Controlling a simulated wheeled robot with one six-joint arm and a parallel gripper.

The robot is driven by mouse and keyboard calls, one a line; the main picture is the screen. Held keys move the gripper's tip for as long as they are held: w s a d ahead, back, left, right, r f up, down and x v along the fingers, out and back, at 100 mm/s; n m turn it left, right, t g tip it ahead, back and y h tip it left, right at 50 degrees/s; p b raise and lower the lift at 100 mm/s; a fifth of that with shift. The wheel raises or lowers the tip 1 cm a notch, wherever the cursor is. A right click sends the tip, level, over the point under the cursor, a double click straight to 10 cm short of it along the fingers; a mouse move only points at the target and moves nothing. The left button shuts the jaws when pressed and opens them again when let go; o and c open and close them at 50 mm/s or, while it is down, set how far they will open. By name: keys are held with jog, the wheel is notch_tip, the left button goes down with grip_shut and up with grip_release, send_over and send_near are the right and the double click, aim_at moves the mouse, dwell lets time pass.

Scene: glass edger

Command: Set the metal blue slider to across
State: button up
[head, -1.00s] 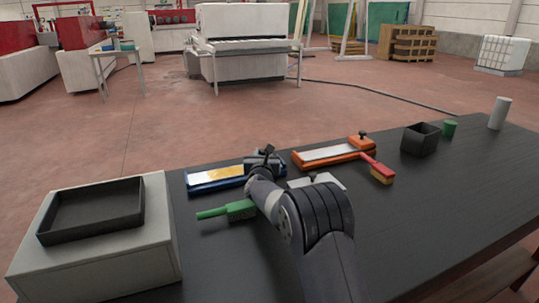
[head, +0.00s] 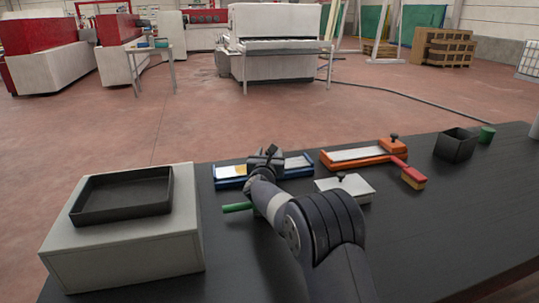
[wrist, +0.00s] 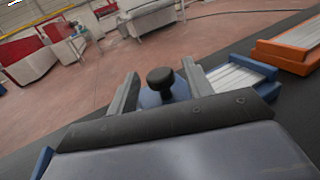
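The blue slider (head: 228,183) is a long blue tray with a metal track on the black table. A yellow patch shows on its track left of my gripper, and bare metal shows to the right. My gripper (head: 268,158) is over the middle of the tray. In the wrist view, the slider's black knob (wrist: 160,79) on its blue carriage (wrist: 179,88) stands between the two fingers of my gripper (wrist: 160,82). The fingers are apart, with gaps beside the knob. In the head view my gripper largely hides the carriage.
An orange slider (head: 352,157) lies to the right, with a red-and-yellow brush (head: 410,174) beside it. A white block with a knob (head: 345,187) and a green handle (head: 237,207) lie near my arm. A black tray (head: 123,197) on a grey box (head: 130,256) stands left.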

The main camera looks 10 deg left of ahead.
jog(key=shift+s+b, duration=1.25)
jog(key=shift+s, duration=2.55)
